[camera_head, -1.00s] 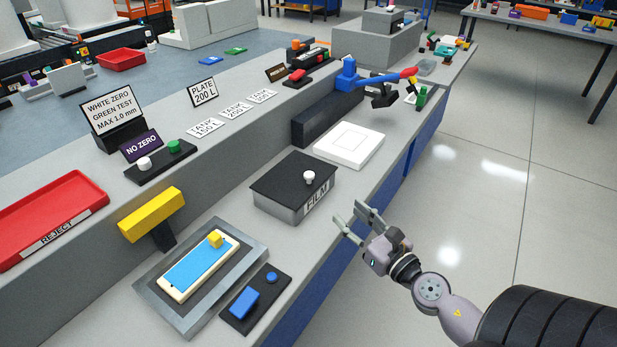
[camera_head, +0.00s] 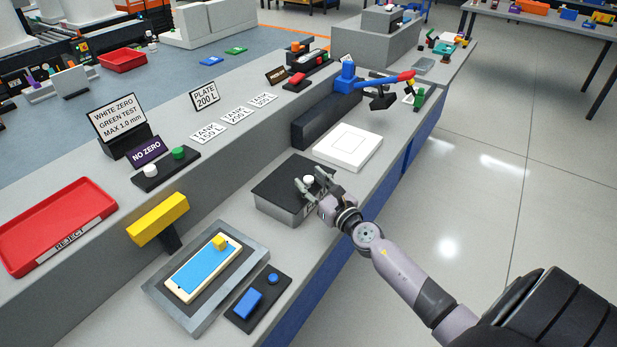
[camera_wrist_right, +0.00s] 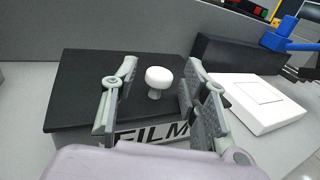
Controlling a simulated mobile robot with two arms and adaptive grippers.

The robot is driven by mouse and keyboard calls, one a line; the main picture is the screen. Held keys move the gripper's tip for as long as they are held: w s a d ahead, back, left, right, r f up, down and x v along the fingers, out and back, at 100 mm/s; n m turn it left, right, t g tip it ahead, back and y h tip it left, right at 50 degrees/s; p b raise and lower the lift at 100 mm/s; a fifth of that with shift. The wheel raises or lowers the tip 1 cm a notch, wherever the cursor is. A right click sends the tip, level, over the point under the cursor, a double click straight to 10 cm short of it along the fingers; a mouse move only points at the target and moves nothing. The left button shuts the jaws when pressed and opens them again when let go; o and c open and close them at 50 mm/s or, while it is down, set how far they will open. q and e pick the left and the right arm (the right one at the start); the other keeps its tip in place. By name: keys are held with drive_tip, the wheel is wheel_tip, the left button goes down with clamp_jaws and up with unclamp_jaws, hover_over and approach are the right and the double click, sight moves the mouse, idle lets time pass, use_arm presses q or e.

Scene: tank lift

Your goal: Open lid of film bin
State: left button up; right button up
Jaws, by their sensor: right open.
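The film bin (camera_head: 284,211) is a grey box with a flat black lid (camera_head: 275,186), which lies shut on it. A white mushroom-shaped knob (camera_head: 308,180) stands on the lid. My right gripper (camera_head: 310,185) is open at the bin, with its fingers on either side of the knob. In the right wrist view the knob (camera_wrist_right: 158,81) shows between the two spread fingers, with a gap on each side. The FILM label (camera_wrist_right: 152,133) on the bin's front is partly hidden by my gripper. My left gripper is not in view.
A white square plate (camera_head: 348,146) lies just behind the bin, near a dark block (camera_head: 325,120). A grey tray with a blue-topped device (camera_head: 205,267) and a blue-button panel (camera_head: 258,300) are in front. A yellow block on a stand (camera_head: 158,218) is to the left.

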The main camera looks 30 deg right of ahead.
drive_tip(key=shift+w, duration=0.8)
clamp_jaws()
idle(0.4)
